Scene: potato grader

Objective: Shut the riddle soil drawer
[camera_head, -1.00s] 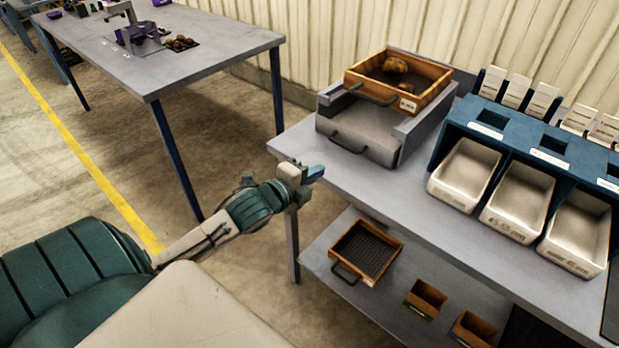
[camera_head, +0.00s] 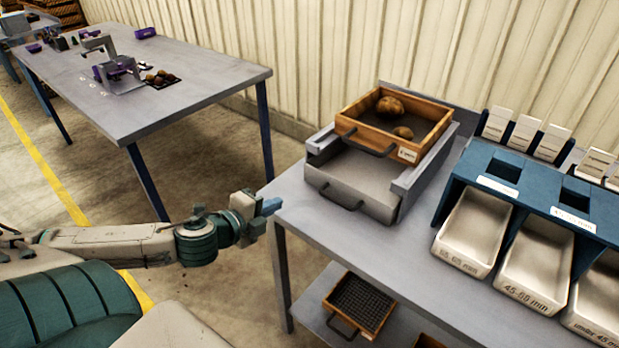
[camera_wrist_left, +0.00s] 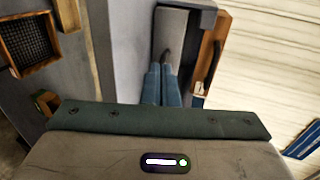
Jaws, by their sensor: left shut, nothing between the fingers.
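The riddle stands on the near bench as a grey frame (camera_head: 432,165) with a wooden sieve (camera_head: 437,103) on top holding a few potatoes. Its grey soil drawer (camera_head: 358,176) sticks out at the front, below the sieve, with a dark handle (camera_head: 340,198) on its front face. My left gripper (camera_head: 271,206) is shut and empty near the bench's left corner, left of the drawer front and apart from it. In the left wrist view, its blue fingers (camera_wrist_left: 161,82) point toward the drawer (camera_wrist_left: 171,32). My right gripper is not in view.
Several labelled metal trays (camera_head: 473,232) sit in a blue rack (camera_head: 520,180) to the right on the bench (camera_head: 300,205). A mesh-bottomed wooden sieve (camera_head: 360,305) lies on the shelf below. Another table (camera_head: 150,75) stands at the back left. Floor between the tables is clear.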

